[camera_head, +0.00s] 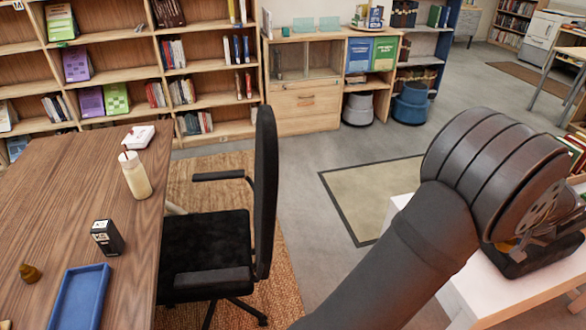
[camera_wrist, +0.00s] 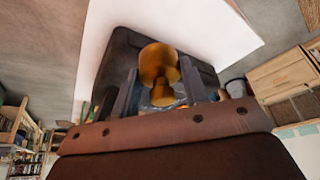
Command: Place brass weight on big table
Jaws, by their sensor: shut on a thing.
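The brass weight (camera_wrist: 158,62) is between the two fingers of my gripper (camera_wrist: 158,88) in the wrist view; it is golden, with a rounded head and a narrower neck. My gripper is shut on it. In the head view my gripper (camera_head: 530,238) is at the right, over a white table (camera_head: 525,292), largely hidden by my arm; a bit of the brass weight (camera_head: 504,247) shows. A dark container (camera_wrist: 205,72) lies right behind the weight; I cannot tell whether they touch. The big brown wooden table (camera_head: 60,205) is at the left, far from my gripper.
On the wooden table are a blue tray (camera_head: 80,298), a small brass-coloured object (camera_head: 30,273), a black box (camera_head: 107,238), a cream bottle (camera_head: 135,176) and a white item (camera_head: 138,137). A black chair (camera_head: 215,245) stands at its right edge. Bare tabletop lies between these things.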

